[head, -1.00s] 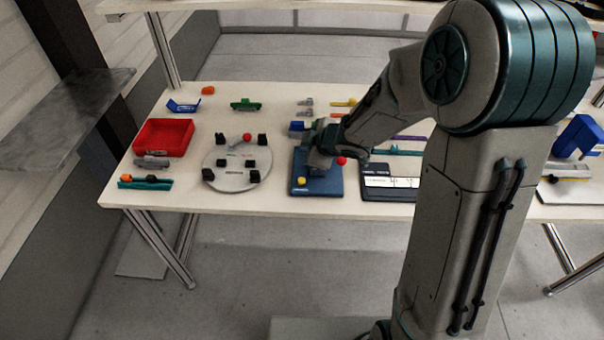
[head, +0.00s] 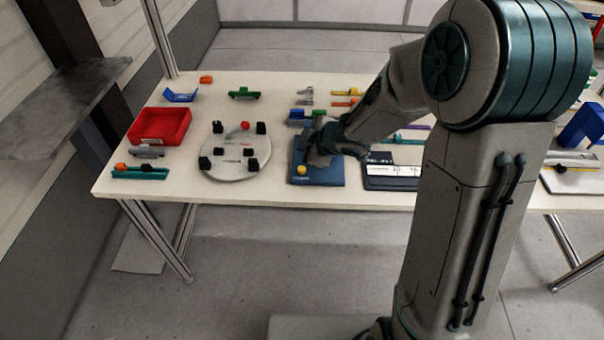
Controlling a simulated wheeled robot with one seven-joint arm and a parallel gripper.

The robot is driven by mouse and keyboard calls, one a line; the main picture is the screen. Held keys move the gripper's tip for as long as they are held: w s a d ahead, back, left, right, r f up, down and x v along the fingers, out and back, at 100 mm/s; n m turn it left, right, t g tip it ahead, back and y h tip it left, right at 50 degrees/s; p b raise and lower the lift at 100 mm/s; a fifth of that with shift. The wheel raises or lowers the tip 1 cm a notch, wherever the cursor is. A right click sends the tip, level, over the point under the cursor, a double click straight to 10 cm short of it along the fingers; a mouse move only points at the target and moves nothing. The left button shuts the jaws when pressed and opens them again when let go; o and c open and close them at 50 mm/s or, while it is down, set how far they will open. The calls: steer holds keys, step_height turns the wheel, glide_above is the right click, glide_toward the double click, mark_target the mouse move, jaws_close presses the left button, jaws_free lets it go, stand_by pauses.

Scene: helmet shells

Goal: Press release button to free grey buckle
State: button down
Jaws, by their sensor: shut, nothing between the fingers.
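My gripper (head: 319,157) is low over the blue board (head: 322,177) near the front edge of the table, at its upper middle. It is shut and empty; whether it touches anything there cannot be told. A yellow knob (head: 302,169) stands on the left front part of this board, just left of and nearer than my gripper. A red knob on the board is hidden by my gripper and arm. I cannot pick out a release button or a grey buckle with certainty; a small grey part (head: 146,152) lies at the left of the table.
A grey round plate (head: 233,168) with black blocks and a red ball (head: 245,126) stands left of the board. A red tray (head: 160,126) is further left. A black board (head: 392,183) with a white label lies close on the right. Several small coloured parts lie behind.

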steer(key=b, duration=0.4)
glide_above(305, 172)
steer(key=shift+f, duration=2.45)
steer(key=shift+f, duration=0.4)
steer(key=shift+s+f+b, duration=0.1)
steer(key=shift+f+b, duration=0.35)
steer(key=shift+b, duration=0.1)
steer(key=shift+r, duration=0.1)
steer(key=shift+r+p, duration=0.8)
steer(key=shift+p, duration=0.25)
step_height(305, 172, up, 5)
steer(key=p, duration=0.5)
